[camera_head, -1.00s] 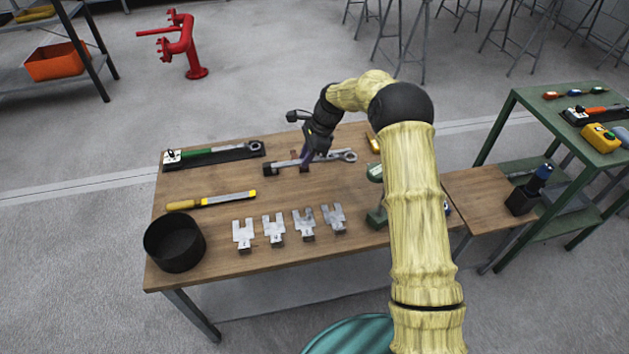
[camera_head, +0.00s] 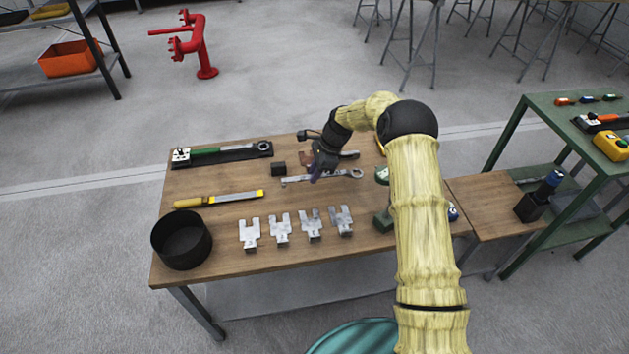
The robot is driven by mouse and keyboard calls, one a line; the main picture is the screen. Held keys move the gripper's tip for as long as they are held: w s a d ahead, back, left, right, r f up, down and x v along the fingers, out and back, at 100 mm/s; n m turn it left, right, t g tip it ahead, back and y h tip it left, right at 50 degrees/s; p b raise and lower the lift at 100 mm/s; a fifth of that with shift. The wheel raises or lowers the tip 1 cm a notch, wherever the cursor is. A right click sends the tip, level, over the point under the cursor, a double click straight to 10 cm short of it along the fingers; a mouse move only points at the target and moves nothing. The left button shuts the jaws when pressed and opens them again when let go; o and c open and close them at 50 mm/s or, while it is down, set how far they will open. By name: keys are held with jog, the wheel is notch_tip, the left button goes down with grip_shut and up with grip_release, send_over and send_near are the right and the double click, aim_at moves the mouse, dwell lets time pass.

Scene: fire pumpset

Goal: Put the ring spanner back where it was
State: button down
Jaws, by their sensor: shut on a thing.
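The ring spanner (camera_head: 338,174) is a long grey metal tool with its ring end to the right. It lies across the picture over the back middle of the wooden table (camera_head: 225,235). My gripper (camera_head: 317,176) points down and is shut on the spanner's shank, hiding part of it. I cannot tell whether the spanner touches the table or hangs just above it. A small black block (camera_head: 278,168) stands behind the spanner's left end. A grey and dark piece (camera_head: 348,154) shows behind my gripper, partly hidden.
Several forked metal pieces (camera_head: 280,229) stand in front of the spanner. A yellow-handled tool (camera_head: 218,199), a black round bin (camera_head: 181,241) and a green-handled wrench on a black base (camera_head: 222,153) are to the left.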

jog(key=shift+w+f, duration=0.1)
jog(key=shift+f, duration=1.75)
jog(key=c, duration=1.3)
grip_release()
jog(key=shift+f, duration=0.1)
jog(key=shift+c, duration=0.2)
jog(key=v, duration=1.2)
jog(key=shift+a, duration=0.1)
jog(key=shift+s, duration=0.2)
